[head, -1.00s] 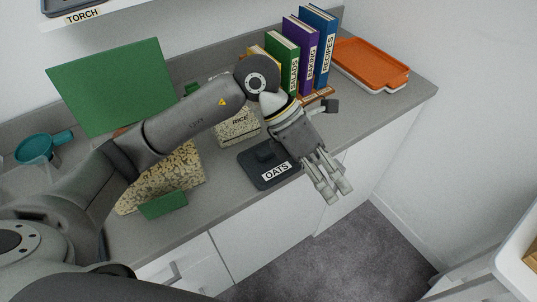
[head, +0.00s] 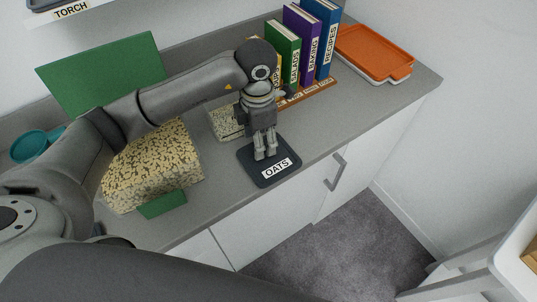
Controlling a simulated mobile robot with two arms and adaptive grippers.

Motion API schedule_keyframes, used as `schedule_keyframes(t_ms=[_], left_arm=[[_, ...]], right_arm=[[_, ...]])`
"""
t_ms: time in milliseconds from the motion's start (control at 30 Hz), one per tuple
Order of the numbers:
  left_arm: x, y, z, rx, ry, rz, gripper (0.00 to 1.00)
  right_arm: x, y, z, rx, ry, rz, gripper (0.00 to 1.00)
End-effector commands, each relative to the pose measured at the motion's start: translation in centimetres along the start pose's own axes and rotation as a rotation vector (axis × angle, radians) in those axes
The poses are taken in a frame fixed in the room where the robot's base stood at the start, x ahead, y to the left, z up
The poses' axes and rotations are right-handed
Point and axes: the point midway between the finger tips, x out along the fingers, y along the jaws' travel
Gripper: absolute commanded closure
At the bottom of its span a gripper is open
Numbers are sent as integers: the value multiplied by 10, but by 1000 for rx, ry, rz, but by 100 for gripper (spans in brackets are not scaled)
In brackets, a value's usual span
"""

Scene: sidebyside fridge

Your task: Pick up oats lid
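The oats lid (head: 251,163) is a dark grey, flat square lid with a white "OATS" label on its front edge. It lies on the grey counter near the front edge. My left gripper (head: 265,155) points down over the lid, with its two fingers slightly apart at the lid's raised handle. The fingers hide the handle, so I cannot tell whether they touch it. The lid lies flat. My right gripper is not in view.
A smaller speckled container (head: 226,122) is behind the lid. Books (head: 318,40) and an orange-lidded tray (head: 375,52) stand at the back right. The counter right of the lid is clear.

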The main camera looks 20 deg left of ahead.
Motion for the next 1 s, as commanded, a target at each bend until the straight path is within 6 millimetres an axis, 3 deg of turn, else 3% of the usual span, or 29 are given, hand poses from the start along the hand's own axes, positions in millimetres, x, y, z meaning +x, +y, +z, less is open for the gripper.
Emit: schedule_keyframes(t_ms=[100,267,533,933,1000], left_arm=[[16,1,0,-1,5,-6,46],[36,2,1,0,2,-4,46],[40,2,2,1,0,-2,46],[39,2,2,1,0,-2,98],[39,2,2,1,0,-2,100]], right_arm=[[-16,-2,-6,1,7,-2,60],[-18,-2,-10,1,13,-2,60],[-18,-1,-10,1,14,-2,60],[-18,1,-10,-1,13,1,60],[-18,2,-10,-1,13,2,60]])
